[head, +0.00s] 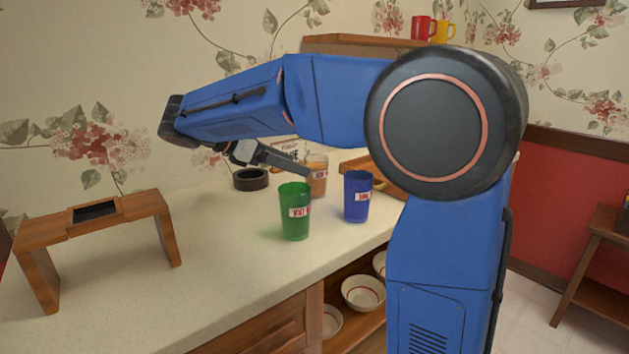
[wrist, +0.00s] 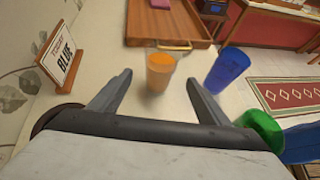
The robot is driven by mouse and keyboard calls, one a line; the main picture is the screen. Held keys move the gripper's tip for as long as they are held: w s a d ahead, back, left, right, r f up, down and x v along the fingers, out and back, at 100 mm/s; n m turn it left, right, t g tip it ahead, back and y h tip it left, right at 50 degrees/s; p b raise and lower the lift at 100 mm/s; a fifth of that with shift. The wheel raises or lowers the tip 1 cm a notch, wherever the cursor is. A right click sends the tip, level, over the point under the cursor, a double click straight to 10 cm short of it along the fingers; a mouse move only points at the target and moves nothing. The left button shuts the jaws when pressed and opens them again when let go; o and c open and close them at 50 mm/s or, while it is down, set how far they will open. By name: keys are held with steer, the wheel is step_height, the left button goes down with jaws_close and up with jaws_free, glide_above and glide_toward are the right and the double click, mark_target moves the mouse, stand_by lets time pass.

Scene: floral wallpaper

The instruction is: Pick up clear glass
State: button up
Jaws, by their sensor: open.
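A clear glass with orange contents (head: 318,178) stands upright on the pale counter (head: 215,255), behind the green cup (head: 295,212) and left of the blue cup (head: 357,197). In the wrist view the clear glass (wrist: 160,70) is upright, just beyond and between my fingertips. My gripper (head: 290,162) is open and empty, reaching from the left toward the glass. In the wrist view my gripper (wrist: 160,80) shows its two fingers spread either side of the line to the glass. My fingers partly overlap the glass in the head view; contact cannot be told.
The blue cup (wrist: 227,69) and green cup (wrist: 261,127) stand right of my fingers. A wooden tray (wrist: 165,28) lies beyond the glass. A sign card (wrist: 60,55) stands at left. A dark round dish (head: 251,180) and wooden stand (head: 90,217) are on the counter; bowls (head: 362,292) sit below.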

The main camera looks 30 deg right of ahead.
steer(key=x, duration=1.2)
steer(key=shift+d+f, duration=0.15)
steer(key=shift+d, duration=0.05)
steer(key=c, duration=1.4)
